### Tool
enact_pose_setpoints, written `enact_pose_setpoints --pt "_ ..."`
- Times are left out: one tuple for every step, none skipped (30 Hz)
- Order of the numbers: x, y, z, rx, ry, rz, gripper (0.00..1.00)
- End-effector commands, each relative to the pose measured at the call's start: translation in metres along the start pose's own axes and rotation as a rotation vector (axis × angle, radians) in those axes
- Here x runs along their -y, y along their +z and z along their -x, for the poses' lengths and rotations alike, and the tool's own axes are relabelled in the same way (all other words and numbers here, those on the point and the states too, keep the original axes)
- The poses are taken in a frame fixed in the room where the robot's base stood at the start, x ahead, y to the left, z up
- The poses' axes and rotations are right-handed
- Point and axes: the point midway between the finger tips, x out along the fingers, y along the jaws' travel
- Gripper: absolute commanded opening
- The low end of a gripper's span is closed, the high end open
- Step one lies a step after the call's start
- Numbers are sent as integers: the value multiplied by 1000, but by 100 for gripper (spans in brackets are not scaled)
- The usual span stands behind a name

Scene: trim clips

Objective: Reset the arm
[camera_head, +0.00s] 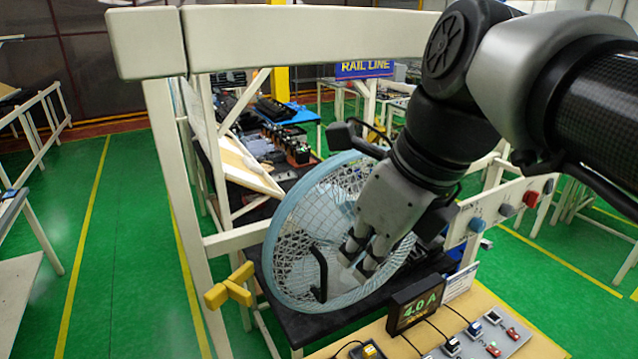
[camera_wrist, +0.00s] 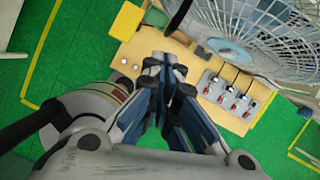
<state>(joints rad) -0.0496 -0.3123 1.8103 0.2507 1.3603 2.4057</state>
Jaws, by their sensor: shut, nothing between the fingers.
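My arm comes in from the upper right in the head view and reaches down in front of a round light-blue fan guard with a white mesh. My gripper (camera_head: 358,262) shows there against the mesh, its fingers pointing down and left. In the wrist view my gripper (camera_wrist: 165,72) is shut, its fingertips together with nothing between them. The fan guard (camera_wrist: 270,35) fills the upper right of that view, beside the fingers. I cannot tell from the head view how far the fingers are from the guard (camera_head: 281,235).
A white frame beam (camera_head: 300,35) crosses the top. A yellow knob (camera_head: 230,285) is at left. Green floor (camera_head: 110,270) is open at left.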

Motion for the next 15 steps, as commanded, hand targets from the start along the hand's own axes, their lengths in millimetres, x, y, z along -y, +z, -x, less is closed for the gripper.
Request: enact_pose_setpoints --pt "1 -1 1 -1 -1 6 0" --pt "1 -3 -1 -1 -2 16 0" --pt "1 -7 -5 -2 -5 41 0" --pt "0 -11 -11 -4 -8 68 0" --pt "0 -17 -18 -5 -12 103 0" --pt "0 -25 -31 -8 -19 162 0" --pt "-1 -33 -42 -11 -26 216 0" --pt "-1 -42 -54 -16 -33 277 0" --pt "-1 -54 -71 -23 -43 366 0" --pt "-2 -63 -84 -29 -51 437 0" --pt "-2 -73 -98 -35 -58 509 0" --pt "-2 -86 -114 -46 -68 608 0" --pt "-3 -95 -127 -54 -74 681 0" --pt "-3 -104 -139 -63 -80 754 0" --pt "-4 -116 -156 -76 -88 852 0"
